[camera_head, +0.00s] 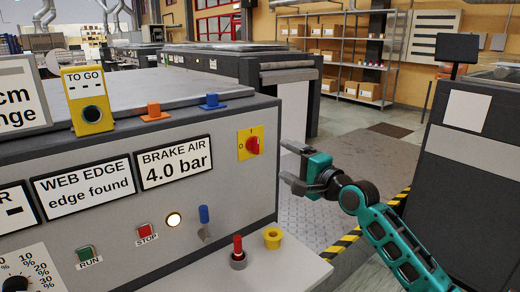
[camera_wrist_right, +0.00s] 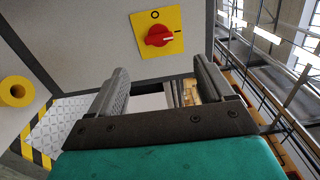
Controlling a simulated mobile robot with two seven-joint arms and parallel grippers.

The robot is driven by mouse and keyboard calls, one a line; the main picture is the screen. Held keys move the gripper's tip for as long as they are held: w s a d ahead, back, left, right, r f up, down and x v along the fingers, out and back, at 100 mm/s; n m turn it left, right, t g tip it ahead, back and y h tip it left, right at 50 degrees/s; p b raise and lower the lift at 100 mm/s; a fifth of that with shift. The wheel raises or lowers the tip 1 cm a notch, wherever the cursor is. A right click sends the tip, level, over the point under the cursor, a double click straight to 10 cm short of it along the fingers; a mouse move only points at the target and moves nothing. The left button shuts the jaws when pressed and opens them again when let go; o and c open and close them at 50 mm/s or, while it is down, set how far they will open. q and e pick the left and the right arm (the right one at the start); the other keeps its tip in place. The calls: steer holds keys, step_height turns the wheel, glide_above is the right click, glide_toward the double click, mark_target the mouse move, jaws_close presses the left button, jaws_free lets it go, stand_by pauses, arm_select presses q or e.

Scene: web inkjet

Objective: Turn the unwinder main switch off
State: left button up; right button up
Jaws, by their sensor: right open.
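The main switch is a red rotary knob (camera_head: 253,145) on a yellow square plate (camera_head: 241,154), mounted near the right end of the grey machine's front panel. In the right wrist view the knob (camera_wrist_right: 159,36) is ahead of the fingers, beyond their tips and apart from them. A white mark on the knob points to the right there, and an "O" stands at the top of the plate. My right gripper (camera_head: 289,164) is open and empty, just right of the panel. Its fingers also show in the right wrist view (camera_wrist_right: 160,75). My left gripper is not in view.
A yellow ring (camera_head: 272,238) and a red-topped plunger (camera_head: 238,253) stand on the ledge below. Blue lever (camera_head: 204,222), stop button (camera_head: 147,232) and run button (camera_head: 86,255) sit on the panel. A dark machine (camera_head: 465,165) stands at the right, with open floor between.

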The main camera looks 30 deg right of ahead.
mark_target(258, 147)
steer(key=w, duration=0.7)
steer(key=w+a, duration=0.1)
steer(key=w, duration=0.3)
steer(key=shift+w, duration=0.25)
steer(key=c, duration=1)
